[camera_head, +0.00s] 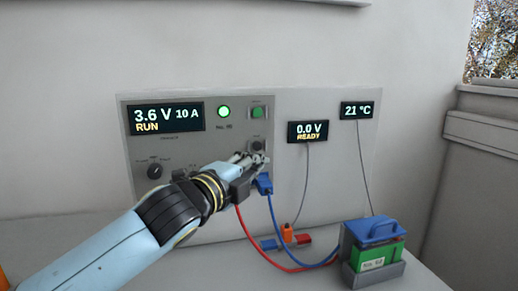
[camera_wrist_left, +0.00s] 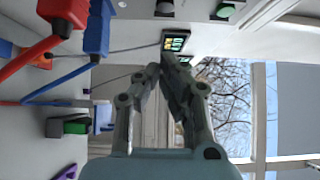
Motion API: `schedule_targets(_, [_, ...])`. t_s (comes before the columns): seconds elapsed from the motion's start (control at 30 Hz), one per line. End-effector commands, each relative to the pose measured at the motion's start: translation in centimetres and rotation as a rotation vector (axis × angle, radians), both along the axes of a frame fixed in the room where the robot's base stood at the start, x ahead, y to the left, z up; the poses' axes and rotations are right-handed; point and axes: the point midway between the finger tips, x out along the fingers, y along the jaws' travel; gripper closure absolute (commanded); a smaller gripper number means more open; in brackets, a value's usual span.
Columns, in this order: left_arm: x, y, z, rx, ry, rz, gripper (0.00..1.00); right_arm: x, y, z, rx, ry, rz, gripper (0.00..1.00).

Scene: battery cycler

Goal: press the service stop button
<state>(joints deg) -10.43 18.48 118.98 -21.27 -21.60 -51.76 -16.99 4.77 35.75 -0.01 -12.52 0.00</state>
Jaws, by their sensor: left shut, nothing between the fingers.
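The cycler panel (camera_head: 225,165) is a grey upright plate on the wall. A dark round button (camera_head: 257,146) sits at its right side, below a green button (camera_head: 257,113); their labels are too small to read. In the left wrist view the dark button (camera_wrist_left: 165,8) and the green button (camera_wrist_left: 225,11) show at the top edge. My left gripper (camera_head: 262,159) is shut and empty, its tips just below the dark button in the head view. In the left wrist view its fingertips (camera_wrist_left: 167,65) meet; contact with the panel cannot be told. My right gripper is not in view.
The display (camera_head: 166,117) reads 3.6 V, 10 A, RUN; a green lamp (camera_head: 224,112) is lit. A blue plug (camera_head: 264,184) is close beside my gripper. Red and blue cables run to the battery (camera_head: 376,250) on the table. A small meter (camera_head: 308,131) hangs at right.

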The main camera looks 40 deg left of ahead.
Motion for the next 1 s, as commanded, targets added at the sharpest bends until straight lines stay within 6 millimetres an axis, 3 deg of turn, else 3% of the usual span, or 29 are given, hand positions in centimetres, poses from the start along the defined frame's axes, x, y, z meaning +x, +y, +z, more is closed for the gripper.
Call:
schedule_targets(0.17, [3.8, 0.3, 0.3, -0.002, -0.001, 0.001, 1.00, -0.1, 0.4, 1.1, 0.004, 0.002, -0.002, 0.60])
schedule_targets(0.3, [5.2, 2.0, 0.1, 0.005, 0.001, 0.000, 1.00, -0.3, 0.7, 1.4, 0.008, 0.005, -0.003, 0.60])
schedule_targets(1.0, [7.1, 4.1, 0.2, 0.002, 0.000, 0.000, 1.00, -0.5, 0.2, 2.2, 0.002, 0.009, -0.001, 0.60])
